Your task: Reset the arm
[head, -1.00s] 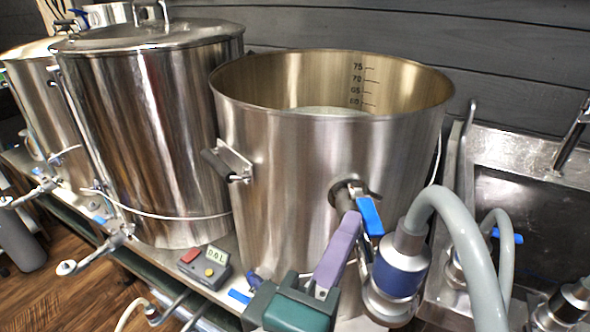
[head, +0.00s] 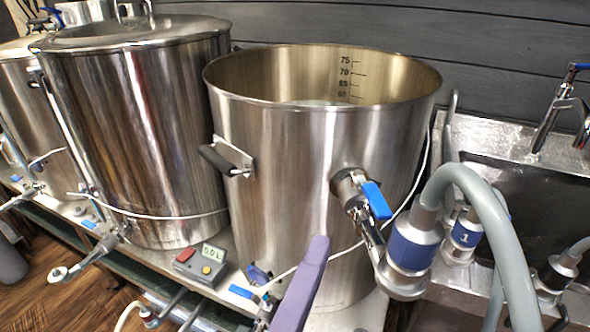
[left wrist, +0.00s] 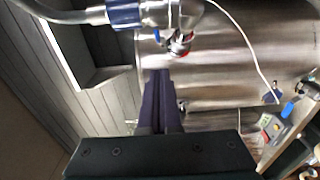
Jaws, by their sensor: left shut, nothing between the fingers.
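My left gripper (head: 316,242) shows as a purple finger in front of the lower part of the open steel kettle (head: 280,170). In the left wrist view its dark purple fingers (left wrist: 158,75) are together with nothing between them, pointing toward the kettle wall. The finger is apart from the valve's blue handle (head: 376,200), which is up and to the right. A grey hose (head: 480,200) with a blue-banded coupling (head: 412,250) hangs at the valve outlet. My right gripper is not in view.
A lidded steel kettle (head: 140,130) stands to the left. A small control box (head: 202,264) with red and yellow buttons sits at the bench front. A sink (head: 530,190) is at the right. Hoses and couplings crowd the right side.

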